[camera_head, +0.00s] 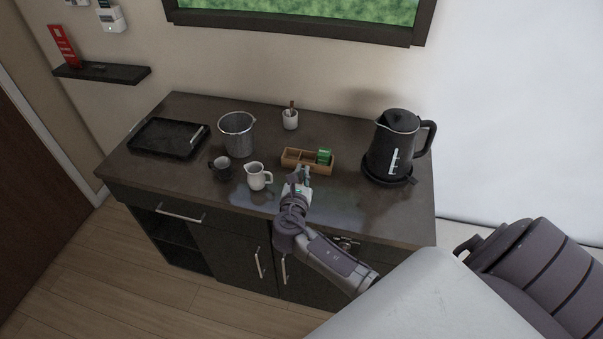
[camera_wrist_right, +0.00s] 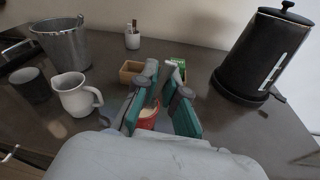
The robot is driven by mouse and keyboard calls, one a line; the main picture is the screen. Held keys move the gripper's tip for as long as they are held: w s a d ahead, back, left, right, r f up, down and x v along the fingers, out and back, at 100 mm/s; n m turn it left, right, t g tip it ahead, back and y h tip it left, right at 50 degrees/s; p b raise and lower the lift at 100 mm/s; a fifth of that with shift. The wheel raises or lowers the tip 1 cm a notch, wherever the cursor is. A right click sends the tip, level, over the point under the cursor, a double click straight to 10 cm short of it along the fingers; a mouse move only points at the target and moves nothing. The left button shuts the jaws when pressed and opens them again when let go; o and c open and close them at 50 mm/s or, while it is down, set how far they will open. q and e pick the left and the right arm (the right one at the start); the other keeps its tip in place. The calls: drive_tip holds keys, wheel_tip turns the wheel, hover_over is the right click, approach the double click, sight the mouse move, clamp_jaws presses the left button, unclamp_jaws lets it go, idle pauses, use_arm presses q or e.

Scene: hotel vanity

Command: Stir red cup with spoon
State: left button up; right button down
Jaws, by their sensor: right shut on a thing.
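My right gripper (camera_head: 299,178) is over the front middle of the counter, and its teal-padded fingers (camera_wrist_right: 163,84) show in the wrist view. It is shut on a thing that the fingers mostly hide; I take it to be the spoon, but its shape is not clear. The red cup (camera_wrist_right: 147,121) stands low behind and below the fingers in the wrist view, partly covered by them, with a pale inside. In the head view the gripper hides the red cup. My left gripper is not in view.
A white pitcher (camera_head: 256,177) and a dark mug (camera_head: 221,168) stand left of the gripper. A wooden box (camera_head: 292,158) with a green packet lies just behind. A metal bucket (camera_head: 238,133), black tray (camera_head: 157,139), white holder (camera_head: 290,120) and black kettle (camera_head: 391,148) stand around.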

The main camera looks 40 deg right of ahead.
idle(0.3)
drive_tip(key=shift+r, duration=2.5)
drive_tip(key=shift+s+a+f, duration=0.1)
drive_tip(key=shift+f, duration=0.15)
drive_tip(key=s+a+f+n+t+y+b, duration=0.2)
drive_tip(key=s+a+f+n+y+b, duration=0.1)
drive_tip(key=s+a+b, duration=0.4)
drive_tip(key=s+a+f+n+t+y+b, duration=0.2)
drive_tip(key=s+a+n+y+b, duration=0.3)
drive_tip(key=s, duration=0.6)
drive_tip(key=a+y+b, duration=0.2)
drive_tip(key=a+y, duration=0.1)
drive_tip(key=a, duration=0.1)
drive_tip(key=shift+a+f+n, duration=0.3)
drive_tip(key=shift+f, duration=0.1)
